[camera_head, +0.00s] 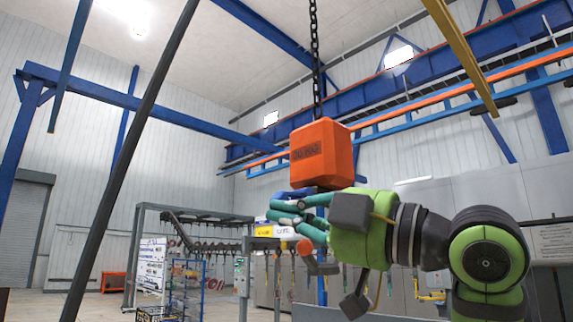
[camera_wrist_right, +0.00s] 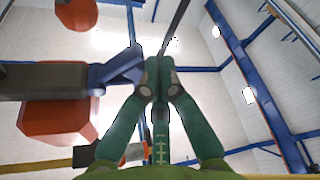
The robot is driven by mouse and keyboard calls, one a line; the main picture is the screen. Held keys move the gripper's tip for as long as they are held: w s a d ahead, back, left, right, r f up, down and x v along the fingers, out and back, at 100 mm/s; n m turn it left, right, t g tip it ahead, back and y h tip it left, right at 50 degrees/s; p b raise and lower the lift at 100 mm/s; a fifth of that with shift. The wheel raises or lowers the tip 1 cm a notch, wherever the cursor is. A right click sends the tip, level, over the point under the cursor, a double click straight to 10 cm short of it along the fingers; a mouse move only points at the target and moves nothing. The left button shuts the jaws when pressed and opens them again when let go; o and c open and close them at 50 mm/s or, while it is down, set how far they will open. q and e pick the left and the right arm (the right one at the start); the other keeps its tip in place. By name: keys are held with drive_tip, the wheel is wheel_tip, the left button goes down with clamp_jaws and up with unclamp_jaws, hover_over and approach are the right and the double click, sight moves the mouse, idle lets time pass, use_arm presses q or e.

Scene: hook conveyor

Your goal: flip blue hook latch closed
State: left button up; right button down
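The hook's orange block (camera_head: 320,154) hangs from a black chain in the head view. A blue latch piece (camera_head: 291,192) shows just below it, partly hidden by my right gripper (camera_head: 274,212). The hook's rounded orange end (camera_head: 304,246) shows below the fingers, joined to a grey part. In the right wrist view the blue latch (camera_wrist_right: 116,70) extends from a dark grey bar (camera_wrist_right: 45,80) toward my teal fingertips (camera_wrist_right: 160,65). Its end is at the left fingertip; I cannot tell whether they touch. The fingertips are together with nothing visible between them. My left gripper is not visible.
The chain (camera_head: 315,60) runs up above the block. A dark slanted pole (camera_head: 130,150) crosses the left of the head view. A frame with hanging hooks (camera_head: 190,213) and a rack with signs (camera_head: 152,265) stand behind. Open air lies left of the fingers.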

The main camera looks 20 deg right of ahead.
drive_tip(key=d+f+n+g+p, duration=0.1)
drive_tip(key=n, duration=0.1)
drive_tip(key=w+d+f+n, duration=0.1)
drive_tip(key=d+n, duration=0.1)
drive_tip(key=n, duration=0.1)
drive_tip(key=shift+d+f+g+p, duration=0.2)
drive_tip(key=shift+f+g+p, duration=0.2)
drive_tip(key=shift+w+d, duration=0.1)
drive_tip(key=shift+d, duration=0.15)
drive_tip(key=shift+r, duration=0.15)
idle(0.5)
